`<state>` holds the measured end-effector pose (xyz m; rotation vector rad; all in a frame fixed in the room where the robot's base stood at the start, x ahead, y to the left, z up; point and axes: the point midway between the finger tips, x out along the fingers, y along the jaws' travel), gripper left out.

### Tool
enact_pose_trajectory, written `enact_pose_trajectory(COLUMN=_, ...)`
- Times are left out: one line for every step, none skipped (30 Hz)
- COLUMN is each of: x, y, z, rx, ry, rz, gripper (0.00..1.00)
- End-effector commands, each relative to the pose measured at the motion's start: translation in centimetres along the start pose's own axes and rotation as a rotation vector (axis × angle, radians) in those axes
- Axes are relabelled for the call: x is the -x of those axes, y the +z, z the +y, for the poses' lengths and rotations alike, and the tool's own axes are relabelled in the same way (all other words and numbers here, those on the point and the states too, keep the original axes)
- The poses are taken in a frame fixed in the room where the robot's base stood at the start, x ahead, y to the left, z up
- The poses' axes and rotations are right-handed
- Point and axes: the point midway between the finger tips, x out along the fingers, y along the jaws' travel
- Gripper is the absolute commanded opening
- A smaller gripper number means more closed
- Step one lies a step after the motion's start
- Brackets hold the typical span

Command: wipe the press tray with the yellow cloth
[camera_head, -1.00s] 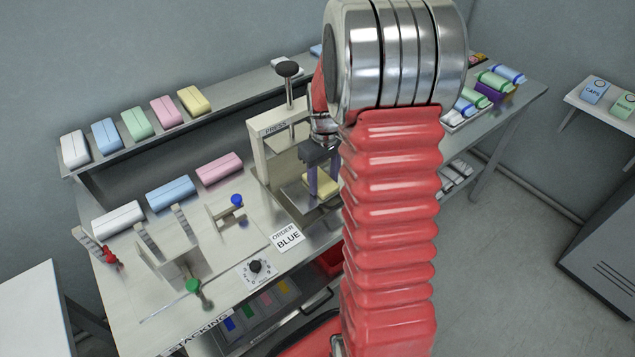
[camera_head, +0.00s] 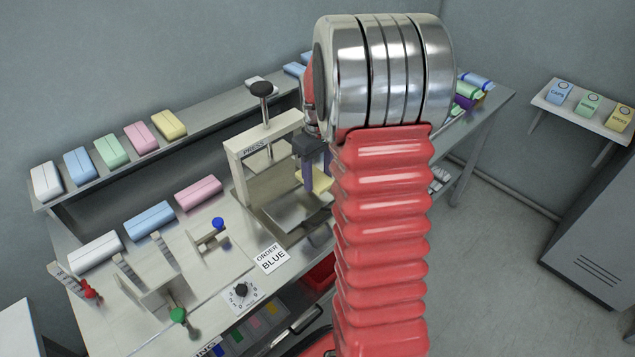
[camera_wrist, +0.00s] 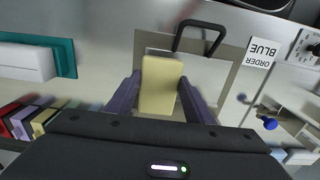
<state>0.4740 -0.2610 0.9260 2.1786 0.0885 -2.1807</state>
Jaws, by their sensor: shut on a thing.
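My gripper (camera_wrist: 160,98) is shut on the yellow cloth (camera_wrist: 160,80), a pale yellow pad between its two purple fingers. In the head view my gripper (camera_head: 314,178) and the cloth (camera_head: 321,181) show just left of my red arm, which hides part of them. The press tray (camera_head: 292,212) is a flat metallic plate under the beige press frame (camera_head: 240,172). The cloth appears held above the tray's right back side, with bare tray showing left of it. In the wrist view the cloth covers part of the tray (camera_wrist: 207,78).
The press's black knob (camera_head: 262,89) stands above its frame. An ORDER BLUE card (camera_head: 270,258) and a dial (camera_head: 241,291) lie in front. Coloured packs, including a pink one (camera_head: 198,193), lie left.

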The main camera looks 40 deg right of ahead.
Motion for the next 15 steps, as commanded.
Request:
enact_pose_trajectory(x=0.5, y=-0.1, z=0.0, rx=0.001, ry=0.001, rz=0.001, gripper=0.19)
enact_pose_trajectory(x=0.8, y=-0.1, z=-0.1, rx=0.002, ry=0.001, rz=0.001, gripper=0.19)
enact_pose_trajectory(x=1.2, y=-0.1, z=-0.1, rx=0.002, ry=0.001, rz=0.002, gripper=0.19)
enact_pose_trajectory(x=1.5, y=-0.1, z=-0.1, rx=0.003, ry=0.001, rz=0.002, gripper=0.19)
enact_pose_trajectory(x=1.7, y=-0.1, z=-0.1, rx=0.003, ry=0.001, rz=0.002, gripper=0.19)
enact_pose_trajectory(x=2.1, y=-0.2, z=-0.1, rx=0.004, ry=0.001, rz=0.002, gripper=0.19)
enact_pose_trajectory(x=2.3, y=-0.2, z=-0.1, rx=0.004, ry=0.001, rz=0.002, gripper=0.19)
enact_pose_trajectory(x=2.5, y=-0.2, z=-0.2, rx=0.005, ry=0.001, rz=0.002, gripper=0.19)
enact_pose_trajectory(x=2.7, y=-0.2, z=-0.2, rx=0.005, ry=0.001, rz=0.001, gripper=0.19)
enact_pose_trajectory(x=2.9, y=-0.2, z=-0.2, rx=0.005, ry=0.0, rz=0.001, gripper=0.19)
enact_pose_trajectory(x=3.0, y=-0.1, z=-0.2, rx=0.005, ry=0.0, rz=0.0, gripper=0.19)
enact_pose_trajectory(x=3.1, y=-0.1, z=-0.2, rx=0.006, ry=0.0, rz=0.0, gripper=0.19)
enact_pose_trajectory(x=3.1, y=-0.1, z=-0.2, rx=0.006, ry=0.0, rz=0.0, gripper=0.19)
enact_pose_trajectory(x=3.2, y=-0.1, z=-0.2, rx=0.006, ry=0.0, rz=0.0, gripper=0.19)
enact_pose_trajectory(x=3.2, y=-0.1, z=-0.2, rx=0.006, ry=0.0, rz=0.0, gripper=0.19)
